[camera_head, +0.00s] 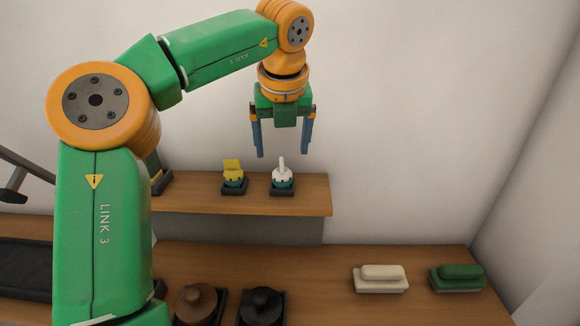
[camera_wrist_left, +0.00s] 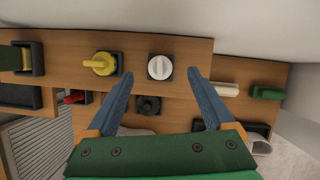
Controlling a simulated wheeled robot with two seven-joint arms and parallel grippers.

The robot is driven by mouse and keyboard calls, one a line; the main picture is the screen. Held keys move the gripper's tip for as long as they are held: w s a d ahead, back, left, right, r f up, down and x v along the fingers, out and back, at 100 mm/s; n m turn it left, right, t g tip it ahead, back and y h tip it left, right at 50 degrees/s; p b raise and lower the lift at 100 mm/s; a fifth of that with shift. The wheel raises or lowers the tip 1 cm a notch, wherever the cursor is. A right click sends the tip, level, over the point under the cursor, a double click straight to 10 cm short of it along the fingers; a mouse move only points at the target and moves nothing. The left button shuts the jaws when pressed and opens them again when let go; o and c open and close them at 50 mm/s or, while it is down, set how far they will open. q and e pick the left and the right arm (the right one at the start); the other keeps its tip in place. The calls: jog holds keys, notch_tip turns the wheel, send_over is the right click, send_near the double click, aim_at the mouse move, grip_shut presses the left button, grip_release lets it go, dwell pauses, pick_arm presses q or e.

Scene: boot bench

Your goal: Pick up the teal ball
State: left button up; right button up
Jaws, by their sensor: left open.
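I cannot make out a separate teal ball in either view. Two small items with teal lower parts stand in dark square holders on the raised shelf: a yellow-topped one (camera_head: 233,172) and a white-topped one (camera_head: 281,174). In the left wrist view the yellow top (camera_wrist_left: 102,63) and the white top (camera_wrist_left: 160,67) show from above. My left gripper (camera_head: 283,153) is open and empty, fingers pointing down, above the white-topped item and apart from it. In the left wrist view, the white top appears between its fingertips (camera_wrist_left: 160,76). My right gripper is not in view.
The wooden shelf (camera_head: 310,199) stands above a lower wooden bench (camera_head: 340,306). On the bench are a brown lidded pot (camera_head: 197,304), a black one (camera_head: 262,306), a cream brush (camera_head: 380,280) and a green brush (camera_head: 457,278). A pale wall rises behind.

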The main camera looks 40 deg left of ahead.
aim_at(282, 164)
pick_arm(q)
jog(key=shift+s+f, duration=0.1)
jog(key=shift+f, duration=0.2)
jog(key=shift+s+f+p, duration=0.2)
jog(key=shift+f+p, duration=0.3)
jog(key=shift+f, duration=0.6)
jog(key=x, duration=0.3)
jog(key=shift+w+a+f+p, duration=0.1)
jog(key=shift+w+f+p, duration=0.2)
jog(key=shift+p, duration=0.05)
jog(key=shift+w+f, duration=0.1)
jog(key=c, duration=1.3)
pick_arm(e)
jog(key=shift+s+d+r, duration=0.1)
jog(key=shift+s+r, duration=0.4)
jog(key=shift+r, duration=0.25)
